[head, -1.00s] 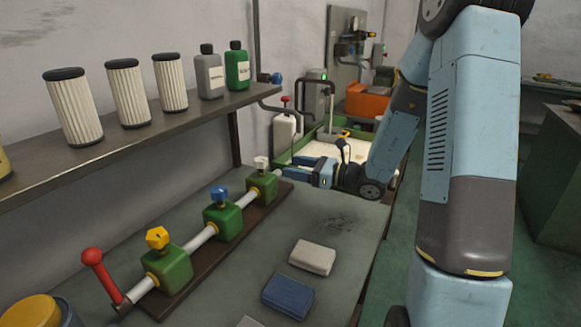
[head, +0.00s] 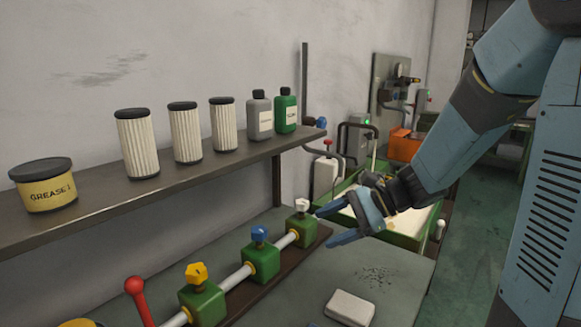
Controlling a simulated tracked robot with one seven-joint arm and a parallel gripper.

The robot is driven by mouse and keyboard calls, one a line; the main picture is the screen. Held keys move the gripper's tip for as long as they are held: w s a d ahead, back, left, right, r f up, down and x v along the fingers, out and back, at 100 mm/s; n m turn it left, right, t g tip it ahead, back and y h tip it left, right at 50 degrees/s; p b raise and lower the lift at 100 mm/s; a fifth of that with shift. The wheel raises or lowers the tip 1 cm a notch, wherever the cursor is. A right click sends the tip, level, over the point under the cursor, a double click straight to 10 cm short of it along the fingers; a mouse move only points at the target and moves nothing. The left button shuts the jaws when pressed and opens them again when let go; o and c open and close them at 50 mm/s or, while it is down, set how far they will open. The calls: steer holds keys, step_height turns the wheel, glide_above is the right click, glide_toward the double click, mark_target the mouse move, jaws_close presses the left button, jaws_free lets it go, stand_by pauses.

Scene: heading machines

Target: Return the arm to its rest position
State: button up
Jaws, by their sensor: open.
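My arm comes in from the upper right and is bent, with its end above the far end of the workbench (head: 310,283). My gripper (head: 322,227) is open and empty, its two blue fingers pointing left. In the picture its fingertips lie just right of the green valve block with the white knob (head: 302,222). I cannot tell whether they touch it. The gripper hides part of the green tray (head: 410,241) behind it.
The valve row also has a blue knob (head: 259,234), a yellow knob (head: 197,274) and a red lever (head: 140,297). A shelf (head: 120,205) holds a grease tin (head: 45,186), filters and two bottles. A white block (head: 350,307) lies on the bench. Green floor is open at right.

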steer(key=s+d+r+n+t+h, duration=0.4)
steer(key=s+d+r+n+h, duration=0.5)
steer(key=s+d+n+h, duration=0.3)
steer(key=shift+s+d+t, duration=0.4)
steer(key=shift+s+d, duration=0.65)
steer(key=shift+s, duration=0.05)
steer(key=shift+c, duration=0.2)
